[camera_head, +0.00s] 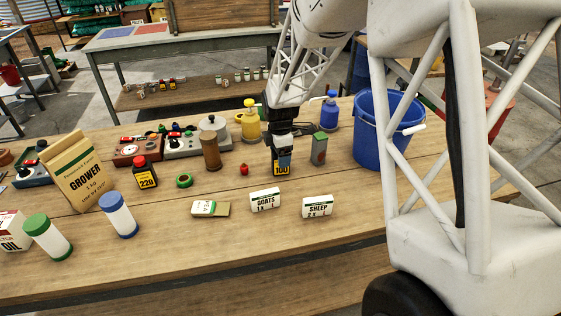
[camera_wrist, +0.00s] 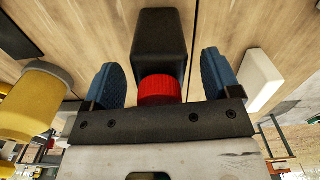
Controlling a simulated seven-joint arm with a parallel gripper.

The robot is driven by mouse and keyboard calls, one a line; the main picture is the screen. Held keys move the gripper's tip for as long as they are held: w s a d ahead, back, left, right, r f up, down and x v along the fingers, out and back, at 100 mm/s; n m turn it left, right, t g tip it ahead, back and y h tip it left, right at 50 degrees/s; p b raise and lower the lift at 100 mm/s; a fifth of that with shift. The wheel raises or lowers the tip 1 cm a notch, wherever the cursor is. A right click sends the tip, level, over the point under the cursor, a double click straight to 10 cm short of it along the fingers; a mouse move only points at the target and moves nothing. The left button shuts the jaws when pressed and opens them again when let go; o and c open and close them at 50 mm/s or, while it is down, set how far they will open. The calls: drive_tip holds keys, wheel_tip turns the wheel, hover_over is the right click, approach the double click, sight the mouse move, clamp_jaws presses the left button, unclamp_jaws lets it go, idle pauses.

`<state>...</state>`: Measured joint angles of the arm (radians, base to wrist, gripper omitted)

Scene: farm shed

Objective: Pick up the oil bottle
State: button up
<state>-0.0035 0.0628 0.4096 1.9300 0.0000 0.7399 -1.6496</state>
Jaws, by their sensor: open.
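A black bottle (camera_head: 280,169) with a yellow label stands on the wooden table, right of the middle. Its dark body (camera_wrist: 162,42) and red cap (camera_wrist: 158,90) show in the wrist view. My gripper (camera_head: 281,152) is over its top, open, with one blue finger pad on each side of the cap (camera_wrist: 161,78); a gap shows on both sides. A similar black bottle with a red cap, labelled 220 (camera_head: 147,174), stands farther left. A white and red carton labelled OIL (camera_head: 13,233) is at the left edge.
A blue bucket (camera_head: 377,145) stands right of my gripper. A green and grey box (camera_head: 319,149) is close to the bottle's right, a yellow pump can (camera_head: 250,122) behind it. The table's front strip is clear.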

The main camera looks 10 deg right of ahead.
drive_tip(key=shift+c, duration=0.2)
idle(0.3)
drive_tip(key=c, duration=1.2)
